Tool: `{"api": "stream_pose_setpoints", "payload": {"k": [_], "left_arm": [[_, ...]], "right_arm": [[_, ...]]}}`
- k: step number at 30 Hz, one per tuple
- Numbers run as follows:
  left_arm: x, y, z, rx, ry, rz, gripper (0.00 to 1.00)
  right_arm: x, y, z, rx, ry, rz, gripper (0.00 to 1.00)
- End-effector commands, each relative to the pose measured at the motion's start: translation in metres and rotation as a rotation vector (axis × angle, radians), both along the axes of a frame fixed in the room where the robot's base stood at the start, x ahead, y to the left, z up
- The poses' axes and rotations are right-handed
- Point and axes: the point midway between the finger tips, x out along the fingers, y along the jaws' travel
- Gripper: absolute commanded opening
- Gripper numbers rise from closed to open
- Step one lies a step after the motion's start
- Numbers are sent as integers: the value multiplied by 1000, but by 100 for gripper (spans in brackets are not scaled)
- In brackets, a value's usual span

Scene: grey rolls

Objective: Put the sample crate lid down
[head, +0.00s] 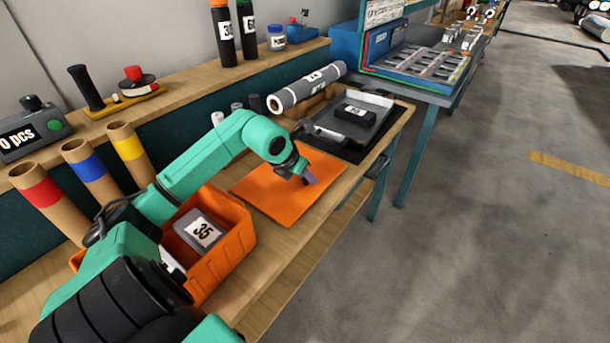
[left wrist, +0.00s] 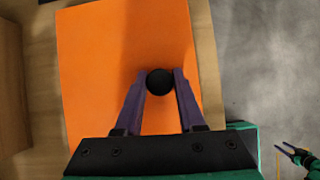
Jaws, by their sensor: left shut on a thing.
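The orange lid (head: 285,210) is a flat square panel by the bench's front edge, just beyond the orange crate (head: 232,252). In the left wrist view the lid (left wrist: 100,60) fills the middle, with a round black knob (left wrist: 159,83) on it. My left gripper (head: 308,180) is shut on this knob, which shows between its purple fingertips (left wrist: 160,78). The lid looks level; I cannot tell whether it touches the bench. The crate holds a grey box marked 35 (head: 198,230). My right gripper (left wrist: 296,155) shows small in the left wrist view, fingers apart.
A grey roll (head: 307,88) and a grey tray with a black block (head: 355,113) lie beyond the lid. Cardboard tubes with coloured bands (head: 88,170) stand at left. A shelf (head: 170,90) runs along the back. The floor (head: 450,240) at right is clear.

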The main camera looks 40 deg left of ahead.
Motion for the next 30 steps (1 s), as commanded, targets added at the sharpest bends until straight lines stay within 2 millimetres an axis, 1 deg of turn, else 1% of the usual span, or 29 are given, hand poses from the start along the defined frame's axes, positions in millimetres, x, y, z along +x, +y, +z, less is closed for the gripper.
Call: {"api": "stream_pose_setpoints", "payload": {"k": [1,2,3,4,13,15,17,20,22,27,30], "left_arm": [[0,0,-3,1,-1,-1,0],[0,0,-3,0,0,0,42],[0,0,-2,0,0,0,58],[0,0,-2,0,0,0,68],[0,0,-1,-1,1,-1,68],[0,0,2,-1,0,-1,68],[-3,0,4,1,1,1,68],[-11,1,16,2,0,0,68],[-20,1,29,6,1,-1,68],[-45,1,68,2,-1,-1,68],[-56,1,88,1,-1,1,68]], "right_arm": [[-1,0,-4,0,1,0,50],[-1,0,-4,0,2,0,50],[-2,0,-2,0,3,0,50],[-2,0,-2,0,4,0,50],[-3,0,-2,0,6,0,50],[-3,0,2,1,6,0,50],[-3,1,-1,1,6,0,50],[-3,1,-4,1,6,0,50],[-3,1,-8,1,6,0,50],[-3,2,-19,2,6,0,50],[-3,2,-21,2,6,0,50]]}}
